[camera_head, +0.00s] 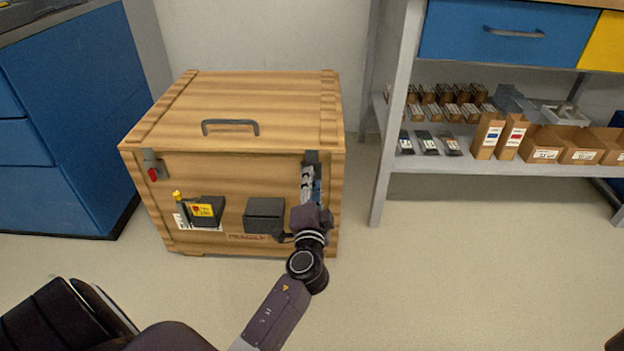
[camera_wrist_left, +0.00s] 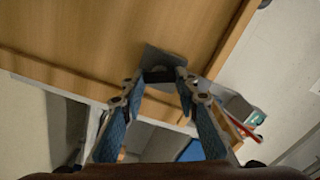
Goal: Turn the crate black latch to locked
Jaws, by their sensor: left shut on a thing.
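The wooden crate (camera_head: 235,110) stands on the floor with its lid closed. The black latch (camera_head: 312,157) is at the upper right of the crate's front face, with a grey plate behind it. In the left wrist view the latch (camera_wrist_left: 158,75) is between the fingertips. My left gripper (camera_head: 309,172) reaches up along the front face and is shut on the black latch; it also shows in the left wrist view (camera_wrist_left: 159,80). The gripper hides much of the latch, so its exact angle is unclear. My right gripper is not in view.
A red latch (camera_head: 153,174) is at the crate's upper left front. A dark box with a yellow label (camera_head: 206,210) and a dark grey box (camera_head: 264,215) are on the crate's front. A shelf (camera_head: 480,159) stands right, a blue cabinet (camera_head: 65,120) left. Front floor is open.

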